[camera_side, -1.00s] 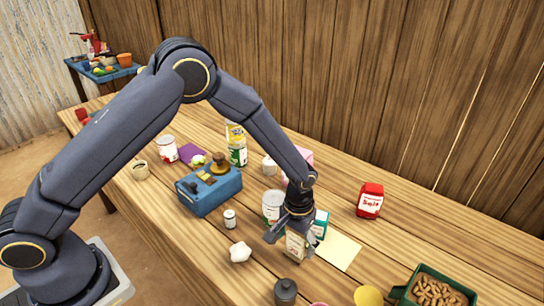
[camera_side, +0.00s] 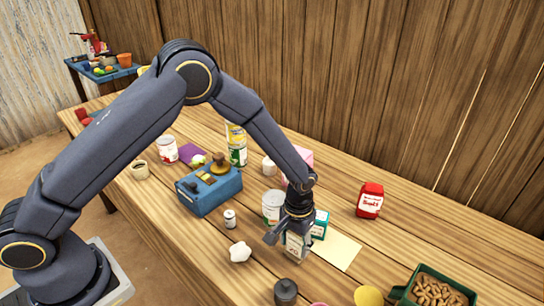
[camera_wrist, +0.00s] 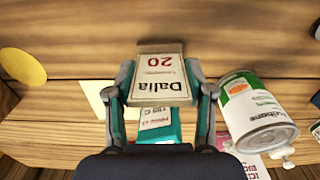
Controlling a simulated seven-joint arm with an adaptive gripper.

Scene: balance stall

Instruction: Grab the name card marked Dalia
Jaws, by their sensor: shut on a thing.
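The name card marked Dalia (camera_wrist: 160,84) is cream, with "Dalia" and a red "20" on its face. It sits between the two fingers of my gripper (camera_wrist: 161,92) in the wrist view. In the side view my gripper (camera_side: 288,240) is low over the table and shut on the card (camera_side: 297,249), whose lower part shows beneath the fingers. I cannot tell whether the card still touches the table.
A teal box (camera_side: 320,225) and a tin can (camera_side: 272,206) stand close beside my gripper. A pale sheet (camera_side: 340,251) lies to its right. A white lump (camera_side: 240,252) and a dark jar (camera_side: 286,291) are nearby. A blue scale (camera_side: 212,193) stands further left.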

